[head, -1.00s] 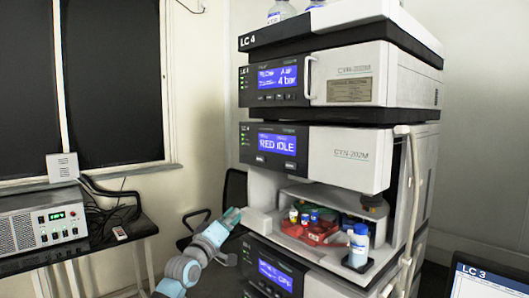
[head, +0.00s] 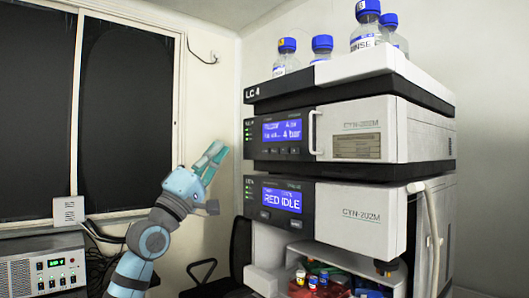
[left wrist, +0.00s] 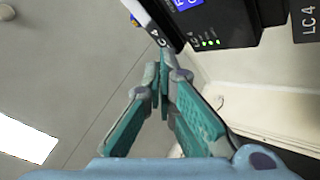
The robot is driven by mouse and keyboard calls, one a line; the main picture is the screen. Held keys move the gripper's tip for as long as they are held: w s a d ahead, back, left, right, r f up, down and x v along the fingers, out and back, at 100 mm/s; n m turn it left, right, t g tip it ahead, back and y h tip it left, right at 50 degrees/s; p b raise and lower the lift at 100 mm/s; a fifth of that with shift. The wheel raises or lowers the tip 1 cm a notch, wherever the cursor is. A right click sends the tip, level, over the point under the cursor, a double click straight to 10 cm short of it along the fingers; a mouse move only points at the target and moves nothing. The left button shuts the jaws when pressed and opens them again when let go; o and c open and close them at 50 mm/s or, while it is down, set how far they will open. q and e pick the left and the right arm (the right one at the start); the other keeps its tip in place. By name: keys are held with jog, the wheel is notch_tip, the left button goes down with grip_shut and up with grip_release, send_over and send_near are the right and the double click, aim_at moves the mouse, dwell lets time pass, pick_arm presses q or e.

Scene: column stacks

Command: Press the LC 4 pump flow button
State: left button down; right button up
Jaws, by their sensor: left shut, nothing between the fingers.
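The LC 4 stack's upper module (head: 283,132), labelled CYN-202M or similar, has a blue display reading "4 bar". A row of small dark buttons (head: 283,151) sits under that display; their labels are too small to read. My left gripper (head: 220,147) is raised left of this module, apart from it in the head view. Its teal fingers are shut and empty. In the left wrist view the fingertips (left wrist: 161,62) meet below a dark panel (left wrist: 222,22) with green lights and part of a blue display. My right gripper is not in view.
The lower module's display (head: 281,199) reads "RED IDLE". Bottles with blue caps (head: 369,30) stand on top of the stack. An open bay below holds small vials (head: 313,282). A grey instrument (head: 45,272) stands at left. A dark chair (head: 238,250) is behind.

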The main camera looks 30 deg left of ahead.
aim_at(266, 151)
pick_arm(q)
jog(key=w+d, duration=0.2)
jog(key=w, duration=0.6)
jog(key=shift+w+d+p, duration=0.3)
dwell(1.1)
jog(key=shift+w+d, duration=0.15)
jog(key=shift+w, duration=0.25)
jog(key=shift+w+b, duration=0.4)
jog(key=shift+b, duration=0.1)
dwell(0.5)
jog(key=shift+s, duration=0.15)
jog(key=shift+s+p, duration=0.3)
jog(key=shift+s, duration=0.35)
